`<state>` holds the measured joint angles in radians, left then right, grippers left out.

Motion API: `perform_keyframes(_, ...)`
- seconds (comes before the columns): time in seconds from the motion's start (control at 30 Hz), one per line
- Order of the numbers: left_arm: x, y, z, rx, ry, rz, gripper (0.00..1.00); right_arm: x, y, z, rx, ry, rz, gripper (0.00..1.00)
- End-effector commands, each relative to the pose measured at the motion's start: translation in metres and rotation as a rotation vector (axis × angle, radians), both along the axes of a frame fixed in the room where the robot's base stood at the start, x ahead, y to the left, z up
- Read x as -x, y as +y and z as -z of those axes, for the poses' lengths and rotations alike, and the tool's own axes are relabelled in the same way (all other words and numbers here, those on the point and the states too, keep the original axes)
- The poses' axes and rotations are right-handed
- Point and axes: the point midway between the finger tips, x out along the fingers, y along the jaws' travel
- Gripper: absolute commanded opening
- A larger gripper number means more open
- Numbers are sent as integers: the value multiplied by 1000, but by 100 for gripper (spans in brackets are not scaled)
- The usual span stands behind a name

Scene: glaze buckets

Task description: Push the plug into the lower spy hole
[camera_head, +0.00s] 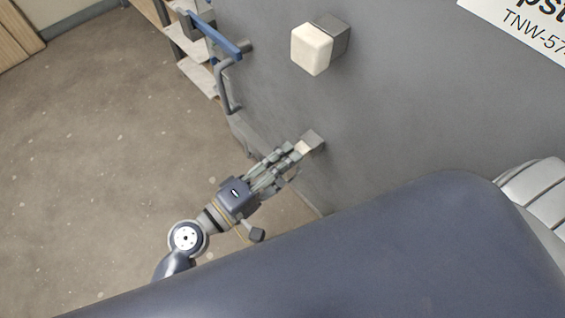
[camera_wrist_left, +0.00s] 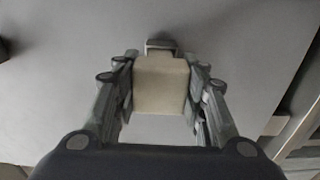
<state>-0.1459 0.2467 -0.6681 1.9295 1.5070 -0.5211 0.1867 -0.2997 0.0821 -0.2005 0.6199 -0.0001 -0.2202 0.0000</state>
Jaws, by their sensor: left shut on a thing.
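The plug is a cream block (camera_wrist_left: 161,84) held between the fingers of my left gripper (camera_wrist_left: 160,92) in the left wrist view. In the head view a small part of the plug (camera_head: 302,147) shows at the fingertips of my left gripper (camera_head: 292,152). The lower spy hole (camera_head: 313,139) is a grey square fitting on the kiln wall, right at the plug's far end. In the left wrist view the fitting (camera_wrist_left: 160,43) shows just beyond the plug. I cannot tell how far the plug is inside it. My right gripper is not in view.
A second cream plug (camera_head: 313,49) sits in the upper grey fitting (camera_head: 333,33) on the grey kiln wall (camera_head: 420,90). A blue bar (camera_head: 215,36) and a grey handle (camera_head: 226,88) stick out at the wall's left edge. The floor (camera_head: 90,150) at left is clear.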

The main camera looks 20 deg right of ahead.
Motion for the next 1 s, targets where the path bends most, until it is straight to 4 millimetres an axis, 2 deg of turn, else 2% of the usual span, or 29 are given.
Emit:
perform_keyframes(0.27, 0, -1, 0, 1, 0, 0, 13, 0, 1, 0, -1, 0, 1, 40)
perform_keyframes(1.0, -7, -19, -1, 1, 0, 1, 13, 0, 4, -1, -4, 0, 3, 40)
